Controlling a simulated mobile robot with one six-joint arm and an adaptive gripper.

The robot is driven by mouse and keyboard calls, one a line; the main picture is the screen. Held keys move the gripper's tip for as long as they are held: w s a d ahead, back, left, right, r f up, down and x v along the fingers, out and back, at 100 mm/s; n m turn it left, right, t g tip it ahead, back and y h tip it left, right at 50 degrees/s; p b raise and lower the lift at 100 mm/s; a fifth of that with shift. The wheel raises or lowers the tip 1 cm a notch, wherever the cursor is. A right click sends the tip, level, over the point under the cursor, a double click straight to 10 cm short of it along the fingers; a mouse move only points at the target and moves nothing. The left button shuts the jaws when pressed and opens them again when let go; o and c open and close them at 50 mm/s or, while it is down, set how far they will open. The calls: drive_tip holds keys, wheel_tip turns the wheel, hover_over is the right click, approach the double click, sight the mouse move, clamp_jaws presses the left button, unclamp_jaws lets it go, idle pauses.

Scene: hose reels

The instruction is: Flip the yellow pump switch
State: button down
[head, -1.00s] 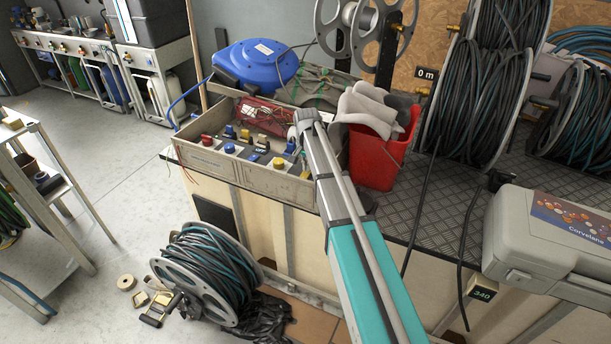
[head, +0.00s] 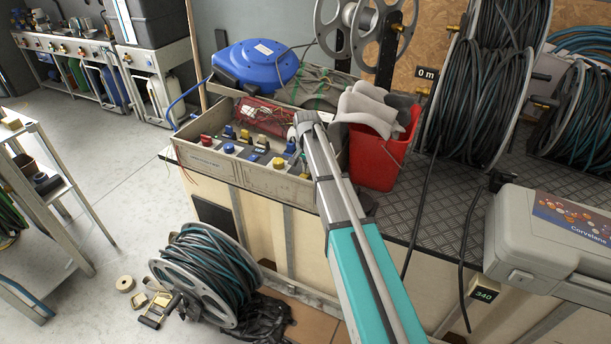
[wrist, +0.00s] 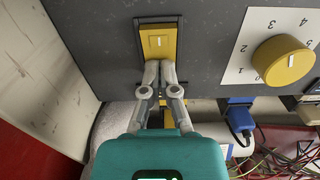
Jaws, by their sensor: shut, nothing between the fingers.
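In the head view, my arm reaches over the control box (head: 250,176) with colored knobs and switches. My gripper is mostly hidden behind the arm's end there, and I cannot pick out this switch.
A yellow dial (wrist: 283,60) on a white numbered plate sits right of the switch. A blue plug (wrist: 240,120) and tangled wires are below it. In the head view, a red bucket (head: 375,160) stands right of the box and a blue reel (head: 257,64) behind it.

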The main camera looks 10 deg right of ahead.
drive_tip(key=shift+r+p, duration=3.55)
drive_tip(key=s+r+n+p, duration=0.2)
drive_tip(key=s+n, duration=0.1)
drive_tip(key=s, duration=1.1)
drive_tip(key=s+r+n+p, duration=0.3)
drive_tip(key=s+n, duration=0.1)
drive_tip(key=s, duration=1.1)
drive_tip(key=shift+r, duration=0.2)
drive_tip(key=shift+s+d, duration=0.1)
drive_tip(key=shift+s, duration=0.05)
